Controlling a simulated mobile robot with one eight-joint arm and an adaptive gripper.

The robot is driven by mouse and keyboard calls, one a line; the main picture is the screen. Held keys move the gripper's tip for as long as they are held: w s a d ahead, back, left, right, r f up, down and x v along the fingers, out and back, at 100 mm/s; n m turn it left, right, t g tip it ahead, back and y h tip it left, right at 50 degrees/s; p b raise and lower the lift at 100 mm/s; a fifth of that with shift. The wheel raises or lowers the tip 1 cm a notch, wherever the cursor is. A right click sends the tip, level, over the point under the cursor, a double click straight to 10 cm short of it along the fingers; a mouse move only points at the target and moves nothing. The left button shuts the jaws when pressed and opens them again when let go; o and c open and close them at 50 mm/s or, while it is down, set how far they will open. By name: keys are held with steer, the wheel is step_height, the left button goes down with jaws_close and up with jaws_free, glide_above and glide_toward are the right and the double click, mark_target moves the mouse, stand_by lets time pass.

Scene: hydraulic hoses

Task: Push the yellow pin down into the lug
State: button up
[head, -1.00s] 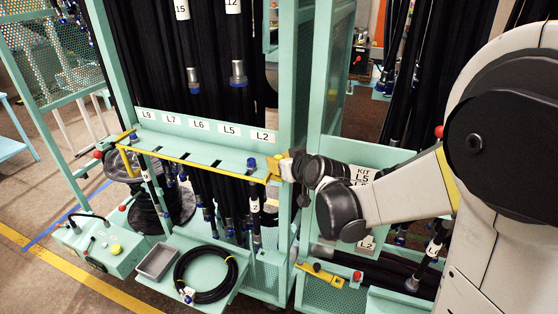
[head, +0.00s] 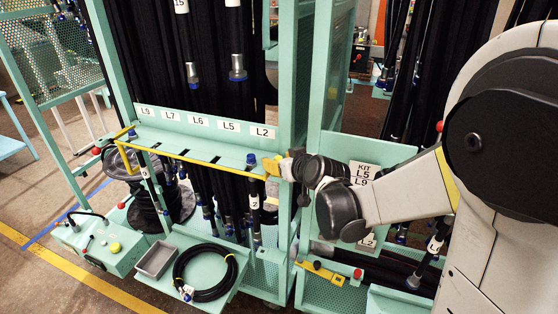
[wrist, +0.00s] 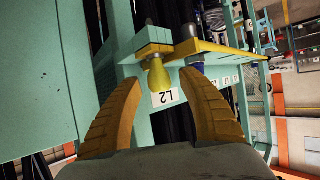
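The yellow pin (wrist: 158,75) shows in the wrist view with its rounded knob toward me, at the teal lug (wrist: 154,38) on the rack's end. How deep it sits in the lug is hidden. My gripper (wrist: 160,80) is open, with one orange-yellow finger on each side of the knob and a gap to both. In the head view my gripper (head: 272,166) is at the right end of the rack's yellow bar (head: 190,163); the pin cannot be told apart from the fingers there.
The teal rack shelf (head: 200,142) carries labels L9 to L2, the L2 label (wrist: 166,98) close to my fingers. A blue-capped hose end (head: 251,160) stands just left of my gripper. A rack post (head: 297,100) rises close by. A coiled hose (head: 205,272) lies below.

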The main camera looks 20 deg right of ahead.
steer(key=v, duration=1.2)
steer(key=shift+f, duration=0.1)
